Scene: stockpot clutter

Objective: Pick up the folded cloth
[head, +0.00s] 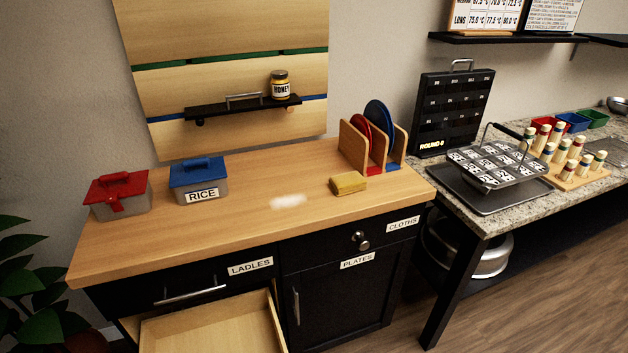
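A small yellow block-like item (348,183), which looks like the folded cloth, lies on the wooden countertop (240,230) near its right end, in front of the plate rack. Nothing is touching it from above. A blurry white patch (289,201) is on the counter to its left; I cannot tell what it is. The drawer labelled CLOTHS (385,232) is shut below the counter's right end. Neither of my grippers is in view.
A red-lidded box (119,196) and a blue-lidded RICE box (199,182) stand at the left. A wooden rack (399,147) holds red and blue plates. An open drawer (215,325) juts out below the LADLES front. The counter's front middle is clear.

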